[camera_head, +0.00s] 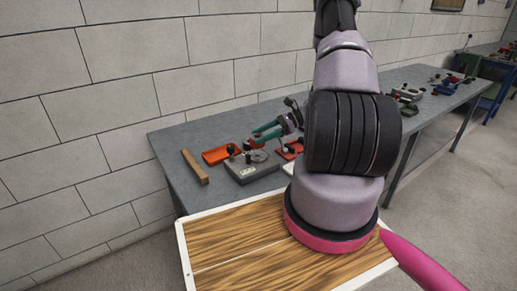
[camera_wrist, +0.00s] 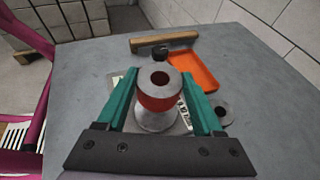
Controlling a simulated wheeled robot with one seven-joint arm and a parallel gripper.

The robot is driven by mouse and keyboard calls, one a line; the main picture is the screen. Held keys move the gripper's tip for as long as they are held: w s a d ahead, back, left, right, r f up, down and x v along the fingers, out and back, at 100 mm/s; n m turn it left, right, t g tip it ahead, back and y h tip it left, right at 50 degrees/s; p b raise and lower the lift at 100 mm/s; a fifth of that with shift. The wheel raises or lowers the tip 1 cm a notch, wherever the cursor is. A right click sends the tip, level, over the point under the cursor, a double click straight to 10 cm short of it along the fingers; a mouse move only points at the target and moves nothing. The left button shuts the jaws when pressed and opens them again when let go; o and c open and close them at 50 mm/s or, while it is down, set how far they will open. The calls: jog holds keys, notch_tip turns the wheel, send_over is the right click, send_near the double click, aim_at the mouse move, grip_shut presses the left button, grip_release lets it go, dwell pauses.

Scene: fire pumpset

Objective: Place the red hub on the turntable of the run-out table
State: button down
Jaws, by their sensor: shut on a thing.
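In the wrist view, the red hub (camera_wrist: 155,102) is upright between the teal fingers of my gripper (camera_wrist: 160,100).
An orange tray (camera_head: 217,155) and a wooden bar (camera_head: 195,167) lie left of the run-out table on the grey bench (camera_head: 172,140). The block wall (camera_head: 150,60) runs behind. Several other fixtures stand farther right. The bench's left end is mostly clear.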

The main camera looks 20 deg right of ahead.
aim_at(261, 146)
jog(key=shift+f, duration=2.3)
jog(key=shift+f, duration=0.1)
jog(key=shift+c, duration=0.2)
grip_release()
jog(key=shift+d, duration=0.1)
